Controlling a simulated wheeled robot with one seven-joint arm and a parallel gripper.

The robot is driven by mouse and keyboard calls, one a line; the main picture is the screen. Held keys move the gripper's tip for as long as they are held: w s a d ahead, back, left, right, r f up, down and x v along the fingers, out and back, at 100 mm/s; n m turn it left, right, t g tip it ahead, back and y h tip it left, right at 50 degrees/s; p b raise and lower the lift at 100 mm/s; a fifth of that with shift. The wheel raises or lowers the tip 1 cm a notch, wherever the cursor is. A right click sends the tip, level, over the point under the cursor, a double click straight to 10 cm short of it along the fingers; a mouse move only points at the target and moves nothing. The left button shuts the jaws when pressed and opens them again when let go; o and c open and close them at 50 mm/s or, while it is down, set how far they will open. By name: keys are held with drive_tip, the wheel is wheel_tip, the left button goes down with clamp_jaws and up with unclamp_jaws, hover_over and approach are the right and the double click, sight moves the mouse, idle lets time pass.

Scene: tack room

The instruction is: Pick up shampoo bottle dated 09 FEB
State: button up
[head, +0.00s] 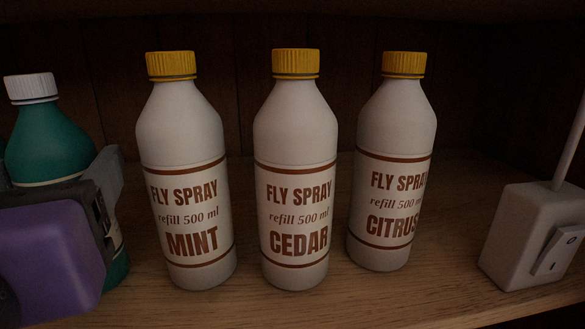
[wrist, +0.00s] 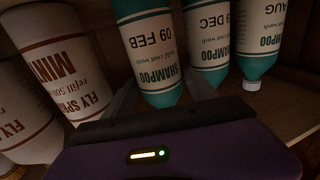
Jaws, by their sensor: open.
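The shampoo bottle dated 09 FEB (wrist: 150,50) is teal with a white label and shows upside down in the wrist view. My gripper (wrist: 162,84) is open, with one dark finger on each side of this bottle. I cannot tell if either finger touches it. Two more teal shampoo bottles stand to its right in the wrist view, one dated 09 DEC (wrist: 207,40) and one marked AUG (wrist: 262,40). In the head view my purple gripper (head: 108,170) is at the left, in front of a teal bottle (head: 48,140) with a white cap. It hides that bottle's label.
White fly spray bottles with yellow caps, MINT (head: 182,130), CEDAR (head: 296,130) and CITRUS (head: 396,125), stand on the wooden shelf (head: 400,300). MINT is close to my gripper. A pale switch box (head: 530,235) with a cable stands at the right. A dark wooden wall closes the back.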

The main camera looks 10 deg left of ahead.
drive_tip(key=shift+x, duration=0.95)
clamp_jaws()
drive_tip(key=shift+r, duration=0.15)
